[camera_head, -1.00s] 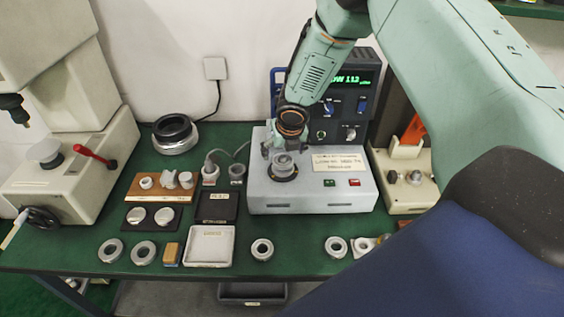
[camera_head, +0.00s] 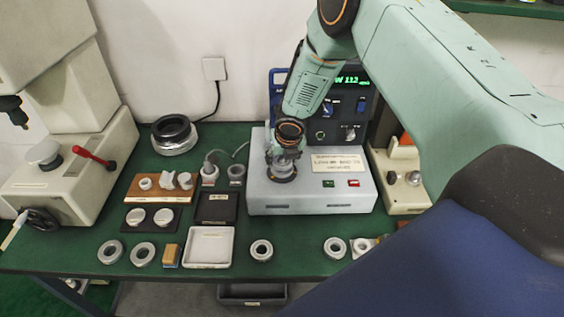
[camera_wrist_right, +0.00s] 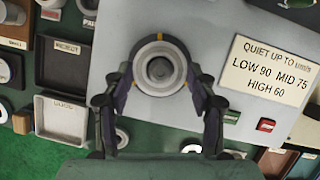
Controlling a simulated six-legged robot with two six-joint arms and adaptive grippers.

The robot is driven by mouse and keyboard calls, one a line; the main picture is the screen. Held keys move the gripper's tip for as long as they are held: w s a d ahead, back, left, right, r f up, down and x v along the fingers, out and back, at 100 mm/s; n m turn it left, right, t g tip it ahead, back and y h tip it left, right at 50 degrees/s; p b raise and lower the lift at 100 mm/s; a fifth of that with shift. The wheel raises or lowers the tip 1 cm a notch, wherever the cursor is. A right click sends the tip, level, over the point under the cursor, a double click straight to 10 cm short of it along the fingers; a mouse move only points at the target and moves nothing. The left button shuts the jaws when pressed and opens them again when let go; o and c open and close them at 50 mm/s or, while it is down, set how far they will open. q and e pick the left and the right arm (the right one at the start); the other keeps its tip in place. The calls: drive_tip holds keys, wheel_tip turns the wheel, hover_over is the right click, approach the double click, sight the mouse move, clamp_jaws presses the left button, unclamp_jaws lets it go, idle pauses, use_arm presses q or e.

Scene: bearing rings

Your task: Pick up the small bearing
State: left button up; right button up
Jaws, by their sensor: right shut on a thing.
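The small bearing (camera_wrist_right: 160,48) is a metal ring seated around the spindle on top of the grey tester (camera_head: 310,197). My right gripper (camera_head: 283,163) is down over the spindle, and its fingers hide most of the bearing in the head view. In the right wrist view my right gripper (camera_wrist_right: 160,75) has one finger on each side of the bearing and is shut on it. I cannot tell whether the bearing has lifted off its seat. My left gripper is not in view.
A white tray (camera_head: 208,261) and a black tray (camera_head: 217,207) lie left of the tester. Several loose rings line the front of the green bench, one near the middle (camera_head: 261,250). The display panel (camera_head: 349,107) stands behind the tester. A large ring (camera_head: 174,147) stands at the back left.

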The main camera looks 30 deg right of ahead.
drive_tip(key=c, duration=0.6)
drive_tip(key=shift+c, duration=0.2)
drive_tip(key=shift+r, duration=0.15)
